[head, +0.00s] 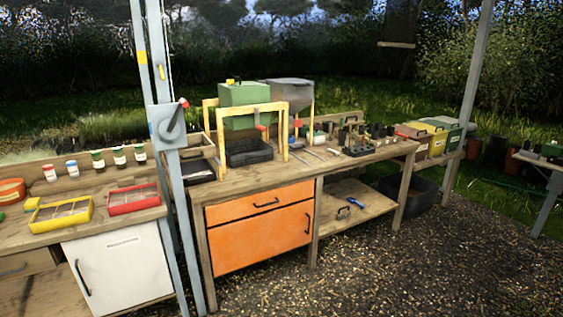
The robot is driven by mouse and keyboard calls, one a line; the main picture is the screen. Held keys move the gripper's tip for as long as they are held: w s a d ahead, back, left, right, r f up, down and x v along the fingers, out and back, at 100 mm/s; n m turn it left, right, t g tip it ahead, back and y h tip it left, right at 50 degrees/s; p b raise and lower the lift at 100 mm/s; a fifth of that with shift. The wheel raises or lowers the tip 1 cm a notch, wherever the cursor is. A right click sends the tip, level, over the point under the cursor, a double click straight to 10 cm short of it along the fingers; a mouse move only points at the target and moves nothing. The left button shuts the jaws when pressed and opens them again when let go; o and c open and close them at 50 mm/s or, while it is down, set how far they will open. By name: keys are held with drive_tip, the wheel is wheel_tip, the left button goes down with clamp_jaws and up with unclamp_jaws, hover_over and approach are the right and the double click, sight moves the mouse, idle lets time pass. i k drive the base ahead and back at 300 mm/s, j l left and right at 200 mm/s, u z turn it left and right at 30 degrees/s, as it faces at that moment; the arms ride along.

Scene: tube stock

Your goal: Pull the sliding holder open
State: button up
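Nothing in the head view is clearly marked as the sliding holder. The likeliest match is the orange drawer (235,211) under the middle wooden bench, with a dark bar handle (266,204) on its front. The drawer looks shut, its front about flush with the orange door (255,242) below it. That door has its own upright dark handle (308,224) near its right edge. My gripper is not in view.
A blue-grey post (171,190) stands between the middle bench and the left bench. The left bench holds a yellow tray (38,228), a red tray (112,211) and several bottles, above a white cabinet (122,265). The gravel floor (340,285) in front is clear.

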sight(293, 145)
drive_tip(key=i+z, duration=0.5)
drive_tip(key=i, duration=1.1)
drive_tip(key=i+u, duration=0.4)
drive_tip(key=i+l+u, duration=0.2)
drive_tip(key=i+u, duration=0.15)
drive_tip(key=i+l+u, duration=0.75)
drive_tip(key=i, duration=0.25)
drive_tip(key=i+l+u, duration=0.4)
drive_tip(key=i, duration=0.2)
drive_tip(key=l, duration=0.1)
